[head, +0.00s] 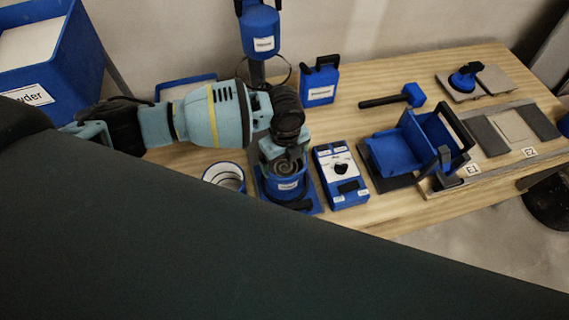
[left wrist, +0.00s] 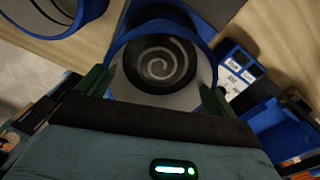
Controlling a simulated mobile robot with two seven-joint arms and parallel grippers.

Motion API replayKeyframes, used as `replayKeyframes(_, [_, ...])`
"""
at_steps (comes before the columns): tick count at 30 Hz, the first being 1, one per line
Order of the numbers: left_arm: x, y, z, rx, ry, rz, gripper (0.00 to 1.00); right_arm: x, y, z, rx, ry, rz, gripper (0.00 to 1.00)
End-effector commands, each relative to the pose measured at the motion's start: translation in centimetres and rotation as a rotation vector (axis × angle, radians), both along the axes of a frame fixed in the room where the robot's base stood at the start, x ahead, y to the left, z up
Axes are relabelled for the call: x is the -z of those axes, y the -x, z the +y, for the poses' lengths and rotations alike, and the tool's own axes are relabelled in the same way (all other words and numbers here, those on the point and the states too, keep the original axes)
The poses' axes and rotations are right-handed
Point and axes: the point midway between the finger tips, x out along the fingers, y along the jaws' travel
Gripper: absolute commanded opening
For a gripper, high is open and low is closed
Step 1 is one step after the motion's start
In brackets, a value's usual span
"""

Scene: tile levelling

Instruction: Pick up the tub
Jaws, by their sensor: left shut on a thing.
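The blue tub (head: 287,187) has a white label and grey contents with a spiral on top. It is upright at or just above a blue base plate (head: 314,207); I cannot tell whether they touch. My left gripper (head: 285,156) comes down from above and is shut on the tub's rim. In the left wrist view, the tub (left wrist: 163,42) sits between the fingers of my left gripper (left wrist: 157,95), one on each side. The gripper hides part of the rim. My right gripper is out of view.
A white-lined blue container (head: 225,178) stands close left of the tub, and a blue control box (head: 341,177) close right. A dark shape covers the lower picture.

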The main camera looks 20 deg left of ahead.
Motion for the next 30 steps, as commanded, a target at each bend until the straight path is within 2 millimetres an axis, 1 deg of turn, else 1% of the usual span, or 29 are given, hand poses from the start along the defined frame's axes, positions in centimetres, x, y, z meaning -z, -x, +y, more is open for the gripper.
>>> replayKeyframes(1, [-1.5,-0.3,-0.1,0.001,0.005,-0.01,0.22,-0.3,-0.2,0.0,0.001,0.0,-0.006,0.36])
replayKeyframes(3, [-2.8,-0.3,-0.1,0.002,0.006,-0.011,0.22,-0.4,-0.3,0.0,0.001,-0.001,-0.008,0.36])
replayKeyframes(7, [-4.8,-0.3,-0.1,0.002,0.004,-0.011,0.22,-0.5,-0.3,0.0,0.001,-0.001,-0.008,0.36])
replayKeyframes(12, [-6.5,-0.2,-0.1,0.001,0.003,-0.008,0.22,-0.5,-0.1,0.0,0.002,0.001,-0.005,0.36])
replayKeyframes(18, [-7.1,-0.2,-0.1,0.001,0.003,-0.006,0.22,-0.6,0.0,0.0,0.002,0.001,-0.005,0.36])
replayKeyframes(30, [-7.0,0.1,-0.2,0.018,0.003,-0.005,0.22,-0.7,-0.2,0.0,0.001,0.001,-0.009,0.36])
